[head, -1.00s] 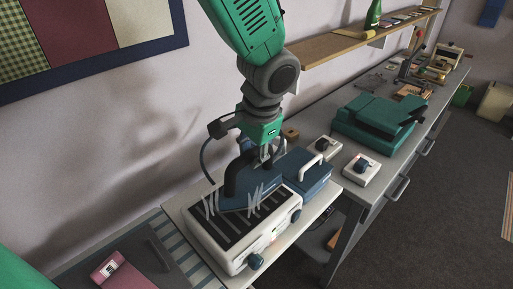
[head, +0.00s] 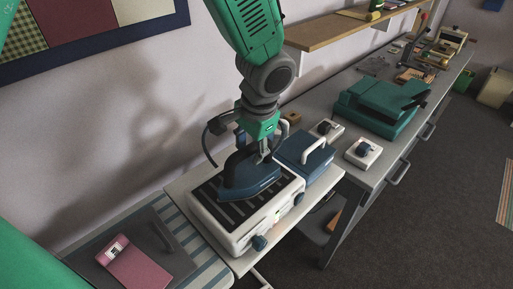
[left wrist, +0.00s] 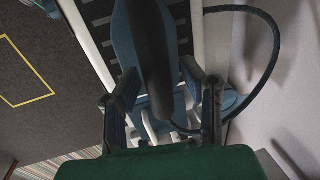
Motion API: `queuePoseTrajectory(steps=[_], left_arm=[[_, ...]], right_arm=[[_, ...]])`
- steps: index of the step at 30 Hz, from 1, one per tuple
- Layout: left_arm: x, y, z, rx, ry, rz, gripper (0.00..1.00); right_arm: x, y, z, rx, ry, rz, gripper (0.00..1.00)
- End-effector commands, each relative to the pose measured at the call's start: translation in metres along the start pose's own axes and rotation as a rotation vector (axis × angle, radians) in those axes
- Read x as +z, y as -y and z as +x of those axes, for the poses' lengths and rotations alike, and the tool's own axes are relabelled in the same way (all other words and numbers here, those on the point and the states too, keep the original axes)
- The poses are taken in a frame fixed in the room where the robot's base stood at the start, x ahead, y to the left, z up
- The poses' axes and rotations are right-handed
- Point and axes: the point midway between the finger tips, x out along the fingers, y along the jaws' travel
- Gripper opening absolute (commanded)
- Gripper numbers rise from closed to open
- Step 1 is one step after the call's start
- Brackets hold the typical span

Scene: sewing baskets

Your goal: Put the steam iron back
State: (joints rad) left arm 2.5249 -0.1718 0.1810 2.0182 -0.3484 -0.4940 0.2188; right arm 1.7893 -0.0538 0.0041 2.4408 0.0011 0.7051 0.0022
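The steam iron (head: 252,180) is dark blue with a dark handle. It sits flat on the dark striped top of a white station (head: 238,231) in the head view, and its cord loops up at the left. My left gripper (head: 262,148) is just above the rear part of the iron. In the left wrist view, its two fingers (left wrist: 164,98) stand apart, with the iron's dark handle (left wrist: 155,45) between and ahead of them. Gaps show on both sides, so the gripper looks open. My right gripper is not in view.
A blue box with a white handle (head: 305,163) stands right beside the station. Small white dial boxes (head: 363,152) and a teal machine (head: 380,108) are further along the bench. A pink item (head: 134,262) lies on a dark pad at the front left. A wooden shelf (head: 345,30) is above.

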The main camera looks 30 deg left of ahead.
Motion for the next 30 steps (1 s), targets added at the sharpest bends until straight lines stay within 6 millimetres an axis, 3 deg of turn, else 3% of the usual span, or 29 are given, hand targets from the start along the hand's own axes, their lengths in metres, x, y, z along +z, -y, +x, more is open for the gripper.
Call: queuePoseTrajectory(steps=[5, 8, 21, 30], left_arm=[[-0.001, -0.003, -0.005, -0.003, 0.001, 0.000, 0.37], [-0.003, -0.004, -0.018, -0.007, -0.001, -0.002, 0.37], [-0.004, -0.004, -0.104, -0.005, -0.001, -0.002, 0.37], [-0.002, -0.002, -0.121, -0.002, 0.002, -0.001, 0.37]], right_arm=[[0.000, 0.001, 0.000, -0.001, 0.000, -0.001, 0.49], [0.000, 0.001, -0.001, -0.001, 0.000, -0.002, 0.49], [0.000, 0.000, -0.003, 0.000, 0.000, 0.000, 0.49], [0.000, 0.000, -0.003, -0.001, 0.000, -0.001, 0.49]])
